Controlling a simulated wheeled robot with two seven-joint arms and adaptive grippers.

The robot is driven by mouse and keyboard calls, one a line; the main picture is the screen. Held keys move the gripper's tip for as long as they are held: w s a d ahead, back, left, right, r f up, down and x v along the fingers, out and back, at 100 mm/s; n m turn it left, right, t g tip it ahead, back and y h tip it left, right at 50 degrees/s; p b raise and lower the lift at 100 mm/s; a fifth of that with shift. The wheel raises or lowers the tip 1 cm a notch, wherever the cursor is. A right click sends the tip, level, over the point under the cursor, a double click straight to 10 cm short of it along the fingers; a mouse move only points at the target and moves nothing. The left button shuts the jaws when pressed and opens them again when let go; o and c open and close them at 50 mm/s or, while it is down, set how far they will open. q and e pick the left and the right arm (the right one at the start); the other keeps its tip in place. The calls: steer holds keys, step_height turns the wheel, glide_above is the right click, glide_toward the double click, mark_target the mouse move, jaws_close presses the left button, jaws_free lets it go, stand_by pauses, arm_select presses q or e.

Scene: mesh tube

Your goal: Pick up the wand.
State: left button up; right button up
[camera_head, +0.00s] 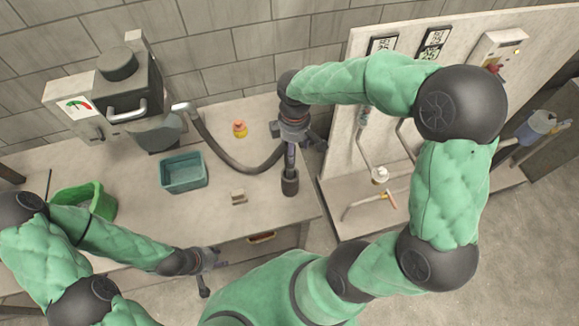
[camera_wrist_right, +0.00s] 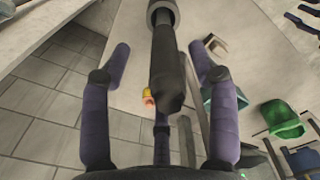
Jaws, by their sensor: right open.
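The wand (camera_head: 290,160) is a dark, slim rod. My right gripper (camera_head: 293,138) is over the wand's upper part, fingers spread. In the right wrist view the wand (camera_wrist_right: 168,65) runs between the open fingers (camera_wrist_right: 165,75), with gaps on both sides; I see no grip on it. My left gripper (camera_head: 211,272) is at the table's front edge, away from the wand, with its fingers apart and empty.
A machine with a gauge (camera_head: 77,106) stands at the back left. A teal bin (camera_head: 183,172), a green tub (camera_head: 100,200), a rubber duck (camera_head: 240,128) and a small block (camera_head: 238,196) are on the table. A pale panel (camera_head: 345,120) with fittings rises at the right.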

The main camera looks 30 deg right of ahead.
steer(key=shift+w+f, duration=0.2)
steer(key=shift+f, duration=0.5)
glide_above(290, 171)
steer(key=w, duration=0.1)
steer(key=f, duration=0.5)
steer(key=shift+w+d, duration=0.15)
steer(key=shift+d, duration=0.2)
jaws_close()
